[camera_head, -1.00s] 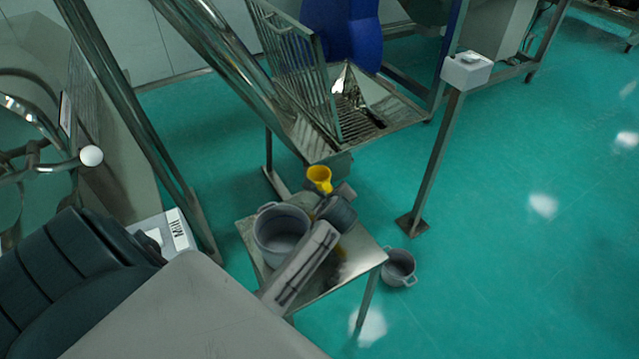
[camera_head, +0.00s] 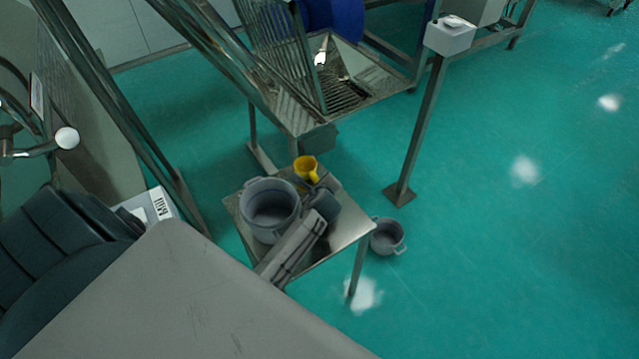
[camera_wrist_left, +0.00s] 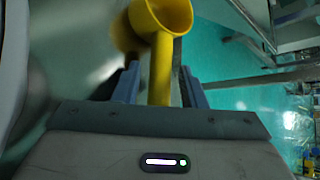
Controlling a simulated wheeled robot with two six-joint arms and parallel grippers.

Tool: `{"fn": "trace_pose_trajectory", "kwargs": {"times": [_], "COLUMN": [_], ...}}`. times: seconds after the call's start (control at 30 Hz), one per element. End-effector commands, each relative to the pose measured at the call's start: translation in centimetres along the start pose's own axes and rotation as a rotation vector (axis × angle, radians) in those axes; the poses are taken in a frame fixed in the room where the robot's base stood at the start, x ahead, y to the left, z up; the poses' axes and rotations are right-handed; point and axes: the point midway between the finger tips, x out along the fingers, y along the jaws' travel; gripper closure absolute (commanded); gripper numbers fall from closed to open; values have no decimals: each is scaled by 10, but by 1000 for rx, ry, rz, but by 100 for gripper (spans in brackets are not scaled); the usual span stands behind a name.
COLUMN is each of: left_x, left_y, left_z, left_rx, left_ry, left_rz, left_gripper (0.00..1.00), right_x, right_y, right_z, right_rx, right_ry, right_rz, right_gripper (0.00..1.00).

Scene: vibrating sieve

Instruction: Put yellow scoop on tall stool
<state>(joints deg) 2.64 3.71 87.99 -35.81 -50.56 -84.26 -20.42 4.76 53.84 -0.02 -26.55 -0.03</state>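The yellow scoop (camera_head: 306,167) is in my left gripper (camera_head: 312,187), its cup beyond the fingers over the far edge of the metal stool (camera_head: 345,232). In the left wrist view the scoop's cup and handle (camera_wrist_left: 160,75) show between the two fingers of the left gripper (camera_wrist_left: 160,88), which holds the handle. My left gripper and forearm cover part of the stool top. Whether the scoop touches the stool is hard to tell. My right gripper is out of view.
A grey pot (camera_head: 268,210) stands on the stool, left of my gripper. Another grey pot (camera_head: 388,237) is on the green floor to the right. The sieve's metal tray (camera_head: 350,90) and a post with a white box (camera_head: 450,36) are beyond. Open floor lies right.

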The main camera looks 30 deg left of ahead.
Motion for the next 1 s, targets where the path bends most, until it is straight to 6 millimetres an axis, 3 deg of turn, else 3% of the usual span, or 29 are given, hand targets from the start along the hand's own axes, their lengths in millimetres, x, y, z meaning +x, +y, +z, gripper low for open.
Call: {"fn": "trace_pose_trajectory", "kwargs": {"times": [0.37, 0.47, 0.8, 1.0], "left_x": [-4, -16, -87, -114], "left_y": [-1, -1, -1, -1], "left_z": [0, -1, 0, 0], "left_rx": [0, -1, -3, -2], "left_ry": [1, 2, 2, 1], "left_rz": [0, -1, 0, 0], "left_gripper": [57, 57, 57, 57], "right_x": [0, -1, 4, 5], "right_y": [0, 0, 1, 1], "right_z": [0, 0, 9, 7], "right_rx": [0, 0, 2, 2], "right_ry": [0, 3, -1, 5], "right_rz": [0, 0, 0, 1], "right_gripper": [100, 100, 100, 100]}}
